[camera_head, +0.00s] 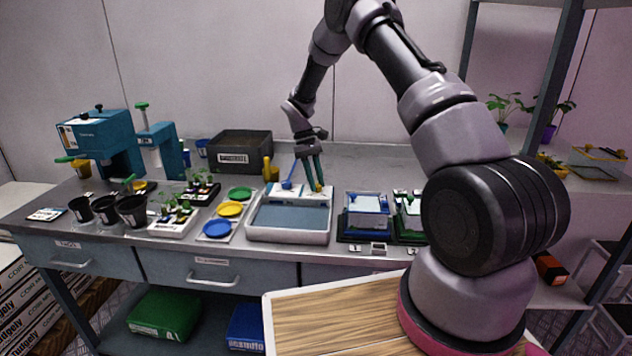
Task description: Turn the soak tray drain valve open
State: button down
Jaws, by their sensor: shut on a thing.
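The soak tray (254,229) is a white, shallow tray with a grey-blue basin, standing near the front edge of the bench in the middle of the view. My gripper (318,187) reaches down from above to the tray's back right corner. Its long green fingers are shut on a small yellow-orange piece there, which looks like the drain valve handle. The fingers cover much of it, so its turn angle cannot be told. A slim blue piece (289,180) stands up at the tray's back edge, left of my gripper.
Green, yellow and blue discs (230,209) lie on a board left of the tray. A dark bin (240,146) stands behind. A blue-topped container (366,205) is close on the right. Black pots (131,211) stand at the left.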

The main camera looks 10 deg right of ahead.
jog(key=c, duration=0.6)
grip_release()
jog(key=shift+c, duration=0.2)
jog(key=v, duration=1)
jog(key=shift+w+r, duration=0.15)
jog(key=shift+r, duration=0.25)
